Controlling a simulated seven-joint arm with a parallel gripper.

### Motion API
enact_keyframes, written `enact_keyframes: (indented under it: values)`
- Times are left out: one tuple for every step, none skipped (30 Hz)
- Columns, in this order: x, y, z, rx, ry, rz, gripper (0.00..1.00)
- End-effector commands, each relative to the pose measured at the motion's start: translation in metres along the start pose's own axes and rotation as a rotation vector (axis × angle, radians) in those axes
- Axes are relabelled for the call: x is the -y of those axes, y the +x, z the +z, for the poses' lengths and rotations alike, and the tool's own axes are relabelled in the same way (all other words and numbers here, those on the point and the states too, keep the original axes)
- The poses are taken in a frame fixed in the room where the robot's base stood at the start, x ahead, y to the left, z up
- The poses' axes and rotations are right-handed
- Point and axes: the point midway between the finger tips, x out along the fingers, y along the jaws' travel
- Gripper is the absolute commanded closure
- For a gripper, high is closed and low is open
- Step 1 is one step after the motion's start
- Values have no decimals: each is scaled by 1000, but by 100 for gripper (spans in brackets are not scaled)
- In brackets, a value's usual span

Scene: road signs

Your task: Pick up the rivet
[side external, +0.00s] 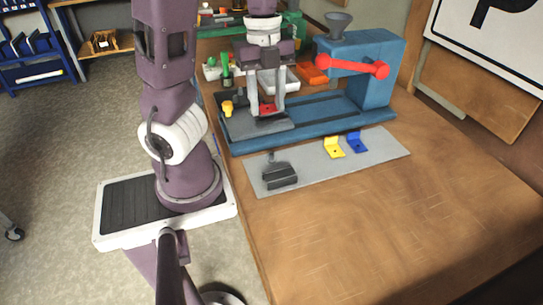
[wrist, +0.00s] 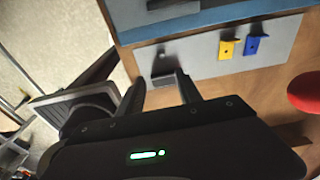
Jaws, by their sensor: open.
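I cannot surely pick out the rivet in either view. A small yellow knob-like piece (side external: 227,108) stands at the left end of the blue press (side external: 300,122); I cannot tell if it is the rivet. My gripper (side external: 266,110) is open, pointing down over the press's dark plate (side external: 262,126). A red piece (side external: 267,108) shows between its fingers in the side view; I cannot tell whether they touch it. In the wrist view my gripper (wrist: 160,86) has its fingers apart with nothing held.
A grey mat (side external: 310,168) in front of the press holds a dark block (side external: 279,176), a yellow bracket (side external: 333,148) and a blue bracket (side external: 354,143). A white tray (side external: 278,81) is behind. The front right tabletop (side external: 420,220) is clear.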

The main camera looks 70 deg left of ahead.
Motion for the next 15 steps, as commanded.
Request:
enact_keyframes:
  values:
    - [-2, 4, 1, -2, -7, 0, 58]
    - [-1, 7, 2, -2, -6, -2, 58]
    - [-2, 15, 2, 1, -7, 1, 58]
    - [-2, 22, 3, 1, -8, 3, 58]
    - [-1, 28, 4, 1, -7, 2, 58]
    - [-1, 35, 5, 0, -6, 2, 58]
    - [-2, 40, 5, -1, -6, 5, 58]
    - [-1, 48, 6, 0, -5, 5, 58]
    - [-1, 56, 7, -1, -4, 3, 58]
    - [-1, 60, 7, -1, -3, 3, 58]
    - [-1, 64, 7, -1, -2, 2, 58]
    - [-1, 68, 8, -1, -1, 2, 58]
    - [0, 72, 8, -1, -1, 1, 58]
    - [0, 76, 8, -2, -1, 2, 58]
    - [0, 82, 8, -1, 0, 2, 58]
